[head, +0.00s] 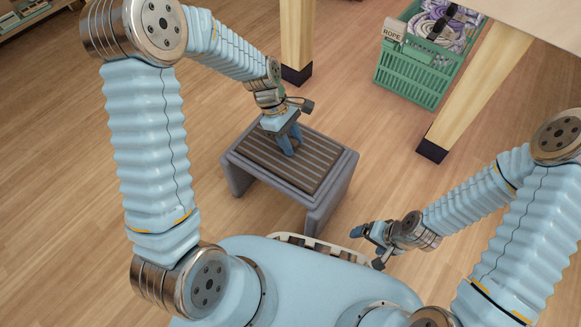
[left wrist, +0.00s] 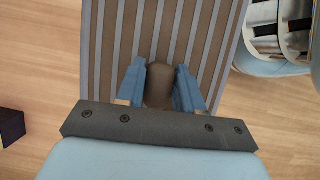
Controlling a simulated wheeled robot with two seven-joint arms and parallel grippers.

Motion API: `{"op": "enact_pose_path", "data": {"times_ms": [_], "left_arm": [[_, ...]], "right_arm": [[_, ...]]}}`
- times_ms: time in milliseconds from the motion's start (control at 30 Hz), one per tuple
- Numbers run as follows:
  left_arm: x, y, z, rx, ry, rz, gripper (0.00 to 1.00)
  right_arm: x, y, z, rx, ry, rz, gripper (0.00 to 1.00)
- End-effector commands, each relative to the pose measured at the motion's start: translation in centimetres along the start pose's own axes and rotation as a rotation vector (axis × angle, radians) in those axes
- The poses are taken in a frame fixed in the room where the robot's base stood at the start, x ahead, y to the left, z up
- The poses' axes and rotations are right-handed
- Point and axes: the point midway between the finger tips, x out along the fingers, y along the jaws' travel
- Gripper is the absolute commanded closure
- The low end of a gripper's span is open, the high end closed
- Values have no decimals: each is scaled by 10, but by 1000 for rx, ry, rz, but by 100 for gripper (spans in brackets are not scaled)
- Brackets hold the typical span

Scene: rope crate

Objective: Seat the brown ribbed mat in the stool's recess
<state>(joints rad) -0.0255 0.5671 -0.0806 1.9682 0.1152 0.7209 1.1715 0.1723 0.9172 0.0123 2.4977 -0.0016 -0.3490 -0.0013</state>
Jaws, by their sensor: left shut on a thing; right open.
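The brown ribbed mat (head: 318,174) lies over the top of the grey stool (head: 338,182), within its raised rim as far as the head view shows. I cannot tell whether it is fully down in the recess. My left gripper (head: 291,148) is above the mat and shut on a brown knob (left wrist: 158,85) that stands up from it. In the left wrist view the mat's ribs (left wrist: 200,40) run away from the two blue fingers. My right gripper (head: 362,231) is open and empty, to the right of the stool and nearer my base.
A green crate (head: 412,78) marked ROPE holds coiled rope and stands at the back right. Wooden legs (head: 297,40) of a table stand behind the stool, with another leg (head: 470,90) to its right. The wooden floor left of the stool is clear.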

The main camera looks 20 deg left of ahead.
Motion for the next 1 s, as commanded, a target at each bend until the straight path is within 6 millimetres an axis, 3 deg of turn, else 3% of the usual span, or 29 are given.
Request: {"op": "enact_pose_path", "data": {"times_ms": [967, 1000], "left_arm": [[9, 0, -4, 0, 0, 0, 100], [9, 0, -4, 0, 0, 0, 61]], "right_arm": [[4, 2, 0, 0, 0, 0, 13], [4, 2, 0, 0, 0, 0, 13]]}}
